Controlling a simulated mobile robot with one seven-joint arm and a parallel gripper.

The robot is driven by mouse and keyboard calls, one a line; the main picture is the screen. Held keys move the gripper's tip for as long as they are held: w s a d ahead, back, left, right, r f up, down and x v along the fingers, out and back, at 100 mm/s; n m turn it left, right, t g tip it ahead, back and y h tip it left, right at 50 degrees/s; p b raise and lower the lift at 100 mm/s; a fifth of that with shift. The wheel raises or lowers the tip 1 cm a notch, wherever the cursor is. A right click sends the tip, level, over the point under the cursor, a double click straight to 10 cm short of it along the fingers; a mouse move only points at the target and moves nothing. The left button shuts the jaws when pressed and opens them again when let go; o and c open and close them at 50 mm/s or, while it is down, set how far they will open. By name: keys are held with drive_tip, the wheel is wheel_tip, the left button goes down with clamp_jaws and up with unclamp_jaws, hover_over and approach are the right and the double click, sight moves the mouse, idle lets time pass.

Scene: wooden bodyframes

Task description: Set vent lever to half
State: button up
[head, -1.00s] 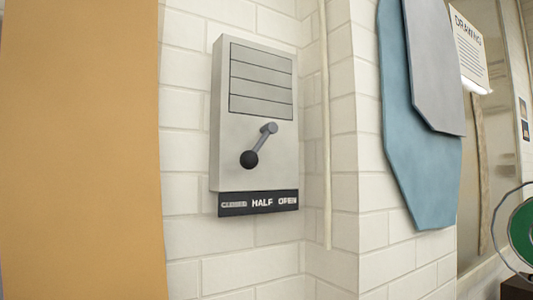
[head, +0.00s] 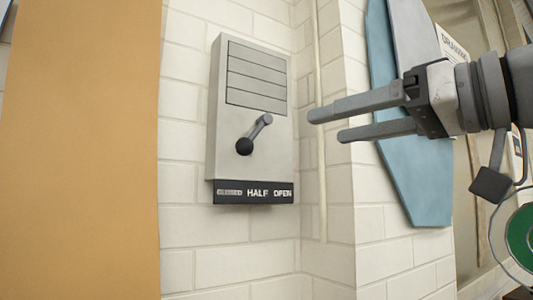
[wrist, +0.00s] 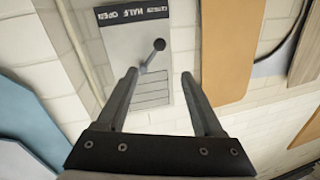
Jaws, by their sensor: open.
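The vent lever (head: 260,127) is a short grey arm with a black ball knob (head: 244,146), on a pale grey wall box with a slatted vent (head: 256,76). Its knob points down and left, towards the CLOSED end of the dark label strip (head: 254,192), which reads CLOSED, HALF, OPEN. My gripper (head: 328,125) is open and empty, to the right of the box and apart from the lever. In the wrist view the lever (wrist: 154,54) shows upside down beyond and between my two fingers (wrist: 159,75).
An orange panel (head: 80,150) stands left of the box. A thin pale pipe (head: 317,120) runs down the wall near the corner, right of the box. Blue and grey hanging panels (head: 425,190) are behind my arm. The white brick wall around the box is clear.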

sight(251, 146)
drive_tip(key=p+x, duration=0.3)
drive_tip(key=x, duration=1.4)
drive_tip(key=shift+f, duration=0.15)
clamp_jaws()
idle(0.7)
